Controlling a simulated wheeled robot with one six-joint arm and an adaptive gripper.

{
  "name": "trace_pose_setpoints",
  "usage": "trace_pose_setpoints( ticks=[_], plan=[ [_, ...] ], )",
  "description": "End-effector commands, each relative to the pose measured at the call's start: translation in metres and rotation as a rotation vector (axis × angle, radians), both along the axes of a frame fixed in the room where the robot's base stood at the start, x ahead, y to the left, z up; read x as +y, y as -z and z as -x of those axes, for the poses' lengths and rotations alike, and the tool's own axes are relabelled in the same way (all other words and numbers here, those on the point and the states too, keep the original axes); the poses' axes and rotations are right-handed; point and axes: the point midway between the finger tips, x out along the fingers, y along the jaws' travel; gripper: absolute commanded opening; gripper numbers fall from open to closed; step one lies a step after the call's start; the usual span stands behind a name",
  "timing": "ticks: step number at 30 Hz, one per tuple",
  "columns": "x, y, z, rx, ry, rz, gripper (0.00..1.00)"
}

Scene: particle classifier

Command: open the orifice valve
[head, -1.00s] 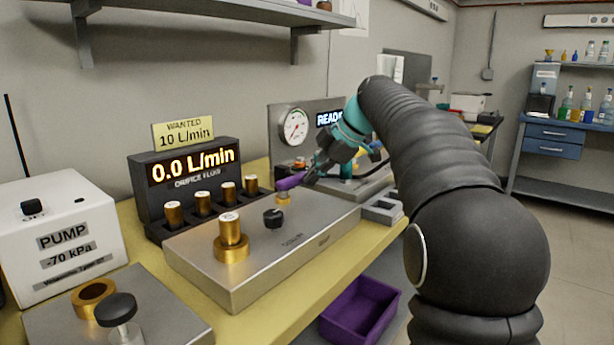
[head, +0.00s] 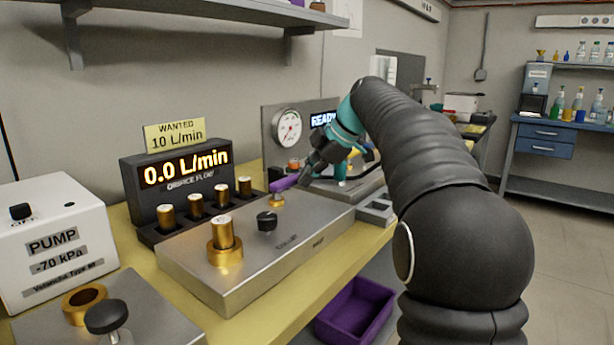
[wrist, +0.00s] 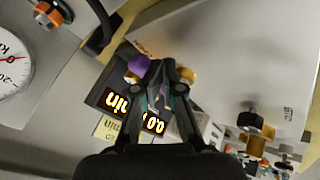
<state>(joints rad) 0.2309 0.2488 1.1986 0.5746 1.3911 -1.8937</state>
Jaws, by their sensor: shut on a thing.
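The valve's purple lever (head: 284,183) sits on a small brass stem (head: 277,199) at the far side of the steel block (head: 295,237). It lies about level and points toward my gripper. My gripper (head: 303,180) reaches over the back of the block and is shut on the lever's near end. In the wrist view the purple lever (wrist: 138,63) shows at the fingertips of my gripper (wrist: 160,66); the fingers hide part of it. The orifice flow display (head: 186,165) reads 0.0 L/min. A yellow card (head: 175,134) says wanted 10 L/min.
A black knob (head: 267,221) and a brass fitting with a cylinder (head: 224,242) stand on the block. Several brass cylinders fill the rack in front of the display. A gauge (head: 288,127) stands behind. The white pump (head: 55,245) is at left, a purple bin (head: 355,310) below.

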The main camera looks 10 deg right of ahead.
Motion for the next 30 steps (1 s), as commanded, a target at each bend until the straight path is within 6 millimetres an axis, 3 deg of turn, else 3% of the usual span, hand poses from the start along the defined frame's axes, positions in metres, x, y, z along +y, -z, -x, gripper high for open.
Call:
trace_pose_setpoints(
  ticks=[8, 18, 24, 30],
  plan=[
    [-0.023, 0.003, 0.022, -0.001, -0.002, 0.001, 0.0],
    [-0.059, -0.059, 0.029, -0.001, -0.011, 0.001, 0.0],
    [-0.072, -0.076, 0.032, 0.001, -0.012, 0.0, 0.0],
    [-0.077, -0.081, 0.033, 0.001, -0.012, 0.0, 0.0]
  ],
)
